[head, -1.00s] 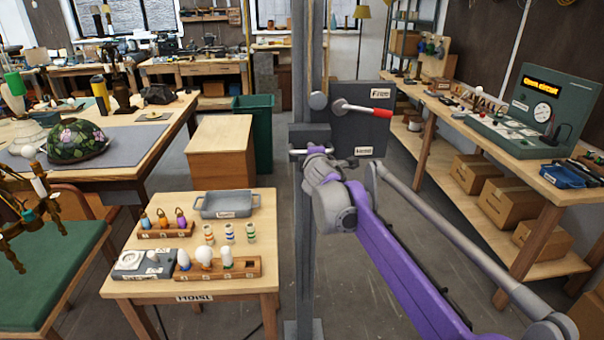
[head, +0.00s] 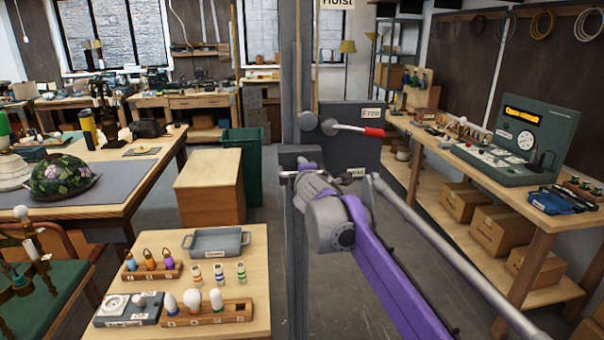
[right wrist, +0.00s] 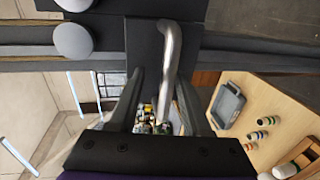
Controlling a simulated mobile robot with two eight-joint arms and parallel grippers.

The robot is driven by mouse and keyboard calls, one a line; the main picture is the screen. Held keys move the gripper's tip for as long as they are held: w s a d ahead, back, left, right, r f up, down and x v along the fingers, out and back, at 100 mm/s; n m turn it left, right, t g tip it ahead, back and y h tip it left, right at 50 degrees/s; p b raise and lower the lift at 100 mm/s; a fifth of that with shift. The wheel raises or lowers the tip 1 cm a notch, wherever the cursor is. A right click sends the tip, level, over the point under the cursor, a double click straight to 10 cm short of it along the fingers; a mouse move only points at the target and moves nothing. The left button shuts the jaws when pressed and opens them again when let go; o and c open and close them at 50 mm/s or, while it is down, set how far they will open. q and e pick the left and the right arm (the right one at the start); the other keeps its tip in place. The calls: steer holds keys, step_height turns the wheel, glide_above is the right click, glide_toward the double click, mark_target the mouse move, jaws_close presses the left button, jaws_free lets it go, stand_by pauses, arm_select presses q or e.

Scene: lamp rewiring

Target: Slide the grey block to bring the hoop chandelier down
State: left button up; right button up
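The grey block (head: 305,160) sits on the upright post, with a silver bar handle sticking out of it. My right gripper (head: 308,186) is at this handle. In the right wrist view the handle (right wrist: 170,65) runs between the two dark fingers of the gripper (right wrist: 160,80), with gaps visible beside it, so the fingers look open around it. My left gripper is out of view.
A red-tipped lever (head: 352,130) stands out just above the handle, by a panel with a "Free" label (head: 372,113). A small table (head: 245,330) with bulbs and a tray (head: 217,242) stands left of the post. A bench (head: 490,195) runs along the right.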

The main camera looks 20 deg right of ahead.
steer(key=shift+s+f, duration=0.1)
steer(key=shift+s+a, duration=0.1)
steer(key=shift+s, duration=0.15)
steer(key=v, duration=1)
steer(key=s+a+f+m+g+y, duration=0.1)
steer(key=s+a+f+m+g, duration=0.2)
steer(key=s+f, duration=0.6)
steer(key=s+a+f+m+g+y, duration=0.1)
steer(key=s+a+f+m+g, duration=0.2)
steer(key=s+f+m, duration=0.4)
steer(key=s+a+f+m+g+y, duration=0.2)
steer(key=s+a+f+m+g, duration=0.1)
steer(key=s+f, duration=1)
step_height(320, 180, down, 5)
steer(key=shift+a+r+m, duration=0.15)
steer(key=shift+a+m, duration=0.4)
steer(key=shift+m, duration=0.35)
steer(key=shift+w, duration=0.1)
